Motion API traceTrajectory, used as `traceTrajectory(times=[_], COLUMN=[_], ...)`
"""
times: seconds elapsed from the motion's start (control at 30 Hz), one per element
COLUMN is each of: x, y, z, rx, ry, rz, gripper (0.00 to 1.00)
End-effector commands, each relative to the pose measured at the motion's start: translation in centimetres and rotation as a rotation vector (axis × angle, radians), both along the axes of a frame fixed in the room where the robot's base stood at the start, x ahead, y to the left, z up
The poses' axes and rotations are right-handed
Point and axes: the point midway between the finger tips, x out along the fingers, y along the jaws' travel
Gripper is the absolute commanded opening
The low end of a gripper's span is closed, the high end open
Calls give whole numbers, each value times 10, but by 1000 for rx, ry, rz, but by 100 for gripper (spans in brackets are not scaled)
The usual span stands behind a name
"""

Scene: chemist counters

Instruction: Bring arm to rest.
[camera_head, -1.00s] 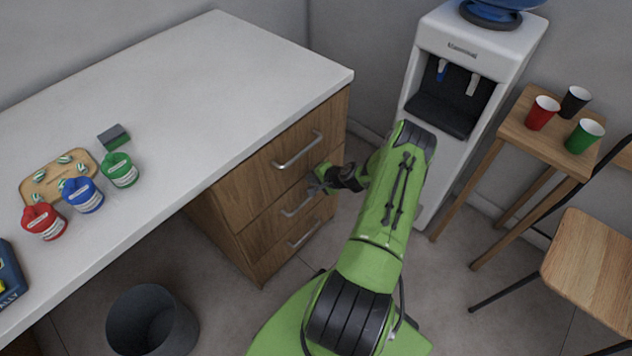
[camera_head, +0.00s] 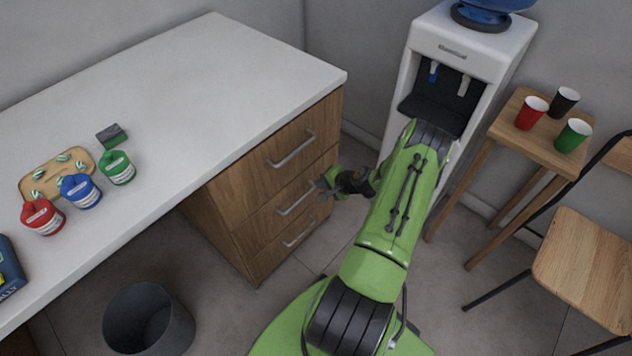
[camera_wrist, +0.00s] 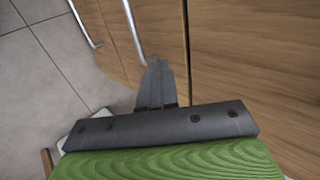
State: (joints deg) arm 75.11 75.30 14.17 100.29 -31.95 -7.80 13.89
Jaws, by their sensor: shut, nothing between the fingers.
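My green arm reaches forward from my base, bent at the elbow in front of the water dispenser. My gripper (camera_head: 322,186) is in front of the wooden drawer unit (camera_head: 228,226), near the middle drawer's handle (camera_head: 295,198). In the wrist view my gripper (camera_wrist: 154,66) is shut with its fingers together and nothing between them. The fingertips overlap the end of a drawer handle (camera_wrist: 134,32) in that picture; I cannot tell whether they touch it. All the drawers look closed.
A white counter (camera_head: 215,95) carries red, blue and green tubs, a wooden board and a sponge. A dark bin (camera_head: 148,318) stands below. A water dispenser (camera_head: 463,55) stands behind my arm. A stool with three cups (camera_head: 530,113) and a chair (camera_head: 588,262) are at right.

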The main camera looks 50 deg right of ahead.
Motion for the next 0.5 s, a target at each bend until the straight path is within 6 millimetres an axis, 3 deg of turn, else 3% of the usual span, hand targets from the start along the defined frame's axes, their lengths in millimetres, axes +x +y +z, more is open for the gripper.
traceTrajectory(times=[0.2,0.5], x=[-32,-44], y=[-3,-2], z=[31,40], rx=[1,1], ry=[2,2], rz=[-5,-2], gripper=[0,0])
